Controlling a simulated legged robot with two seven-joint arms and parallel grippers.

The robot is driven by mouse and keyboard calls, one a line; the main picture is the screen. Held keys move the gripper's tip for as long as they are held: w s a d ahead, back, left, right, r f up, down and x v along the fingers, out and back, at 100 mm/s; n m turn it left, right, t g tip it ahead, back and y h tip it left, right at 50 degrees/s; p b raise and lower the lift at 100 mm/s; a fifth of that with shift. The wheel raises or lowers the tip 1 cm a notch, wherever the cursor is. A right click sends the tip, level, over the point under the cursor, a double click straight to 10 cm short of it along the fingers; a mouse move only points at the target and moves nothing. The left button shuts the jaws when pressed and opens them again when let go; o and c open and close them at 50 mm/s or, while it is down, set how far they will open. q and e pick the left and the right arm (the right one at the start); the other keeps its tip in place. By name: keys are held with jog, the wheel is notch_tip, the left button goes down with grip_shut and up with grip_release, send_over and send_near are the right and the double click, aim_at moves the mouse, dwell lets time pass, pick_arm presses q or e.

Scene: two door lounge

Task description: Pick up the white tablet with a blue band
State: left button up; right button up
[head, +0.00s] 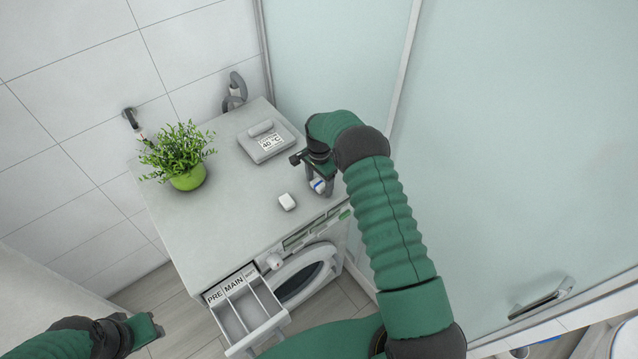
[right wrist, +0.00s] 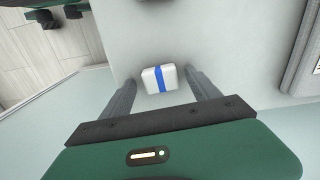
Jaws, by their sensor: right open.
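The white tablet with a blue band (head: 318,186) lies on the washing machine's top, near its right edge. In the right wrist view the tablet (right wrist: 149,80) sits between the tips of my right gripper's fingers (right wrist: 158,82), with a gap visible on each side. My right gripper (head: 319,184) is open and reaches down over it, partly hiding it in the head view. A plain white tablet (head: 287,201) lies to the left of it on the same top. My left gripper (head: 146,329) is at the lower left, away from the machine; its jaws are unclear.
The detergent drawer (head: 246,308) is pulled out at the front. A frosted glass panel (head: 510,140) stands on the right.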

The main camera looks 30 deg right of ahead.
jog(key=shift+w+f, duration=0.15)
jog(key=shift+c, duration=0.2)
jog(key=shift+a, duration=0.1)
jog(key=c, duration=1.4)
